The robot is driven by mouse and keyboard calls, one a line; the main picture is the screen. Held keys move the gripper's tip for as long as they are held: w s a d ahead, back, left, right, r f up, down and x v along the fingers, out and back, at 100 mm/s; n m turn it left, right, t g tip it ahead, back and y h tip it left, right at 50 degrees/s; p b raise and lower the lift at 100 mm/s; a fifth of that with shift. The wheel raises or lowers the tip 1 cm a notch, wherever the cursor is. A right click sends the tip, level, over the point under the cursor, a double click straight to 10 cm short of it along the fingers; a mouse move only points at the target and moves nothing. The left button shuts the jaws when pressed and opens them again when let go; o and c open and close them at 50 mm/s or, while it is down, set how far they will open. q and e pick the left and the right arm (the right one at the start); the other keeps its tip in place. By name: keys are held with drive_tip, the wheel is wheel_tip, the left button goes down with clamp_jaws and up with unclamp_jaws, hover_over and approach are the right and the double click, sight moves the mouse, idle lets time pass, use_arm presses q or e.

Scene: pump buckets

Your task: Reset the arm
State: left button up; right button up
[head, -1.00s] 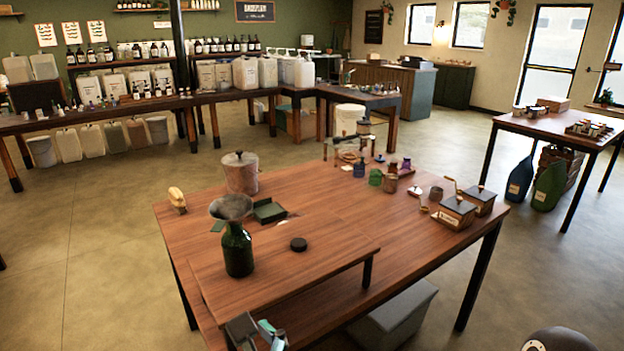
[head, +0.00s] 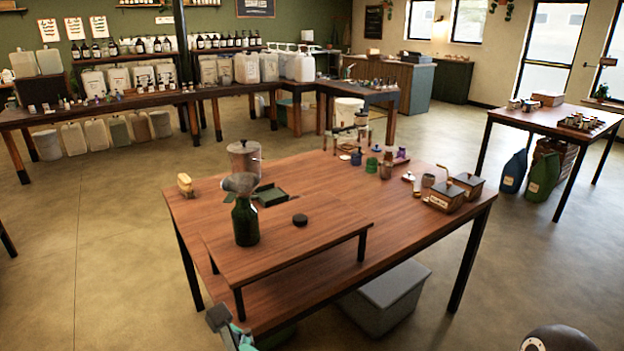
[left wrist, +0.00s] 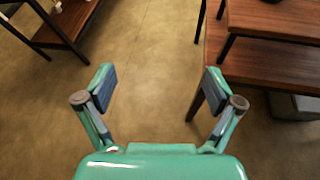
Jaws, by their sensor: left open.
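My left gripper (left wrist: 160,90) is open and empty in the left wrist view, over bare floor beside the wooden table (left wrist: 270,66). In the head view only a small part of the left gripper (head: 230,328) shows at the bottom edge, in front of the table (head: 400,210). It touches nothing that I can see. My right gripper is not in view.
A green bottle (head: 245,222) with a funnel (head: 240,183) stands on a raised board (head: 300,242) on the table. A black lid (head: 300,220) lies beside it. A grey bin (head: 388,297) is under the table.

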use_arm(q)
drive_tip(key=w+a+f+m+g+h+p, duration=0.1)
drive_tip(key=w+a+f+m, duration=0.1)
drive_tip(key=a+f+m, duration=0.6)
drive_tip(key=w+a+f+m+g+p, duration=0.15)
drive_tip(key=a+f, duration=0.35)
drive_tip(key=f, duration=0.8)
drive_tip(key=s+d+f+m+h, duration=0.3)
drive_tip(key=f+m+h, duration=0.2)
drive_tip(key=f+m, duration=0.5)
drive_tip(key=s+d+f+m+g+h, duration=0.3)
drive_tip(key=s+d+m, duration=0.3)
drive_tip(key=m, duration=0.5)
drive_tip(key=s+d+f+m+g+h, duration=0.3)
drive_tip(key=s+d+m, duration=0.3)
drive_tip(key=m, duration=0.5)
drive_tip(key=shift+s+d+h, duration=0.35)
drive_tip(key=shift+d+h, duration=0.55)
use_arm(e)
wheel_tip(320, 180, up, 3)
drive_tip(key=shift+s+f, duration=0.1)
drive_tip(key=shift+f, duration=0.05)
use_arm(q)
drive_tip(key=shift+m, duration=0.25)
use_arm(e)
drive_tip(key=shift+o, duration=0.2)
